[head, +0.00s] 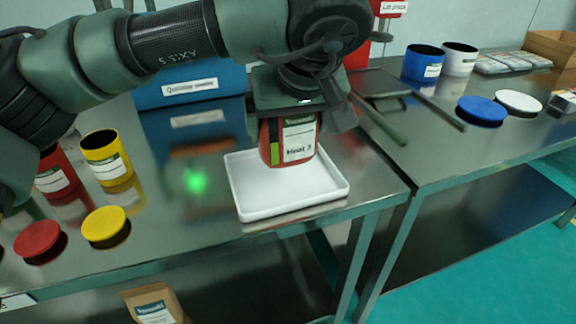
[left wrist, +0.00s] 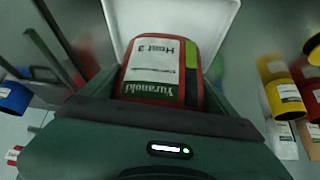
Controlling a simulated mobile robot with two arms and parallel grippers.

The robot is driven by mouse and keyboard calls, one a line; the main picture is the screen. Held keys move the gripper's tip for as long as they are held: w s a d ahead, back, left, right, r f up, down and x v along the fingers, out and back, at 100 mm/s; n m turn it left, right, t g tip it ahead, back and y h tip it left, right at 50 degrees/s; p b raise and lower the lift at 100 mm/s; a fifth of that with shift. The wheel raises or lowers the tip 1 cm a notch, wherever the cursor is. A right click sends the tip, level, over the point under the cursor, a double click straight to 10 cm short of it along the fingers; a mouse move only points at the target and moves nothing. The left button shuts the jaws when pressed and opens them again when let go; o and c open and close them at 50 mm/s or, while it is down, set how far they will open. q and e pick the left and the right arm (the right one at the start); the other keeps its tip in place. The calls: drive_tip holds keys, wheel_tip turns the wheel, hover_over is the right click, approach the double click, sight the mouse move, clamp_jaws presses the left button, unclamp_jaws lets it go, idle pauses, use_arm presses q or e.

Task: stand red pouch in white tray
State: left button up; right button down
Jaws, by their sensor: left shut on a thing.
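The red pouch (head: 270,145), with a white and green label, is upright at the white tray (head: 247,207). My left gripper (head: 300,112) comes down from above and is shut on the pouch's upper part. The pouch's lower end is over the back half of the tray; I cannot tell whether it touches the floor of the tray. In the left wrist view the pouch (left wrist: 160,72) sits between the jaws, with the white tray (left wrist: 222,18) beyond it. My right gripper is not in view.
Yellow (head: 106,157) and red (head: 56,172) containers stand at left, with yellow (head: 106,225) and red (head: 38,240) lids in front. A blue machine (head: 185,85) is behind. Blue (head: 423,63) and white (head: 460,58) containers stand on the right table. The table's front edge is close to the tray.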

sight(288, 160)
use_arm(q)
wheel_tip(288, 160, down, 4)
drive_tip(key=shift+r, duration=0.1)
drive_tip(key=shift+f+b, duration=0.45)
drive_tip(key=shift+f, duration=1.15)
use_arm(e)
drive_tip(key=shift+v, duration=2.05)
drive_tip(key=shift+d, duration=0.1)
use_arm(q)
drive_tip(key=shift+f, duration=0.15)
drive_tip(key=o, duration=1.3)
drive_tip(key=shift+c, duration=0.2)
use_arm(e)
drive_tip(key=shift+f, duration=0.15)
